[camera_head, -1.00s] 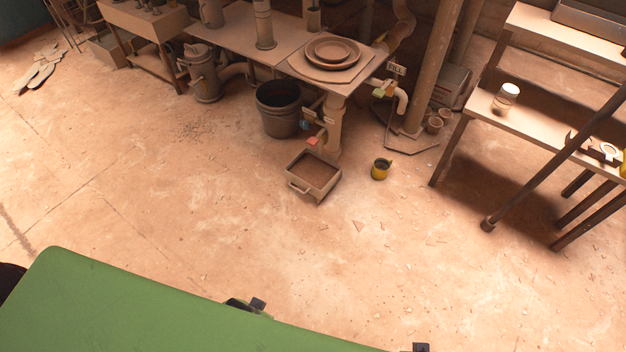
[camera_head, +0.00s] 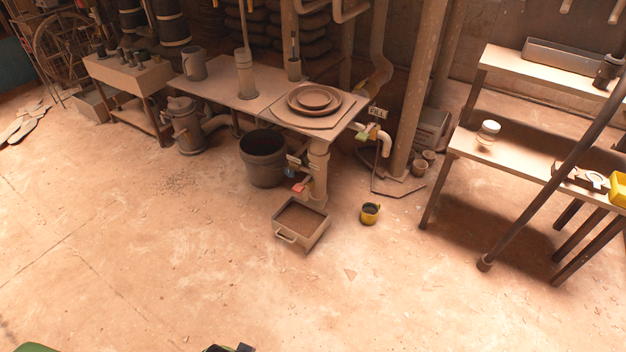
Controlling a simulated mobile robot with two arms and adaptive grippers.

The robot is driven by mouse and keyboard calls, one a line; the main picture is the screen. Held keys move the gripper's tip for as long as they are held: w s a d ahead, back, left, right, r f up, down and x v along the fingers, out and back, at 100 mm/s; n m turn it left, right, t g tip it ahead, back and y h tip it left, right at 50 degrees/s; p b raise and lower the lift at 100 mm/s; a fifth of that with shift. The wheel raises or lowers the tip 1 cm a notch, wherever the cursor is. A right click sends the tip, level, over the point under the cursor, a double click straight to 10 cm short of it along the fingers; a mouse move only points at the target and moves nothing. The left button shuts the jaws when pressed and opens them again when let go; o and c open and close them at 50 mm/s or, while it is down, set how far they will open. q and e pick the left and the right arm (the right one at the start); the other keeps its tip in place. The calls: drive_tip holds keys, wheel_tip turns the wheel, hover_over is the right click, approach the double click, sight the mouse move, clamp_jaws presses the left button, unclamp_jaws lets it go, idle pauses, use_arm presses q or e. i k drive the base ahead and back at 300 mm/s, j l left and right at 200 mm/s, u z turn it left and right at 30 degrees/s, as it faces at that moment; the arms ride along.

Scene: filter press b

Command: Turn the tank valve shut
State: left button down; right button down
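A pipe tap (camera_head: 376,133) with a green-yellow tag comes out under the right end of the workbench, beside a small sign that seems to read FILL. Lower on the bench's front leg pipe sit small fittings with a red handle (camera_head: 300,186) and a blue part (camera_head: 290,172). I cannot tell which of these is the tank valve, or whether it is open or shut. Neither of my grippers can be made out. A small dark piece shows at the bottom edge, too cut off to identify. Nothing of mine touches the valves.
A tray box (camera_head: 318,234) of brown material, a yellow cup (camera_head: 370,213) and a dark bucket (camera_head: 263,160) stand on the floor. A workbench (camera_head: 220,85) bears stacked dishes. A shelf table (camera_head: 520,150) stands at right, with a slanted pole (camera_head: 530,205) before it. The foreground floor is clear.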

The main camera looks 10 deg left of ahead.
sight(362, 84)
drive_tip(key=i+j, duration=0.25)
drive_tip(key=i, duration=0.2)
drive_tip(key=i+j+z, duration=0.1)
drive_tip(key=i+j, duration=0.2)
drive_tip(key=i, duration=0.2)
drive_tip(key=i+j, duration=0.3)
drive_tip(key=i, duration=0.15)
drive_tip(key=z, duration=0.05)
